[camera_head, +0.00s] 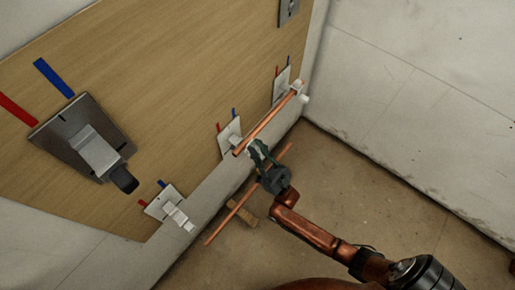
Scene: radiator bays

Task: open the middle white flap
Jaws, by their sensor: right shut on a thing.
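The middle white flap (230,134) is a small white plate with a lever on the wooden board, with a red and a blue strip above it. A copper rod crosses in front of its lever. My right gripper (254,147) is dark, with its fingertips at the outer end of this lever, and it is shut on it; the fingers hide part of the contact. Similar white flaps sit at the lower left (165,204) and the upper right (281,84). My left gripper is not in view.
The copper rod (272,120) runs up to the upper-right flap. A second copper rod (226,222) lies low by the wall, near a small wooden block (241,213). A larger grey plate with a lever (65,139) is at left. Floor at right is clear.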

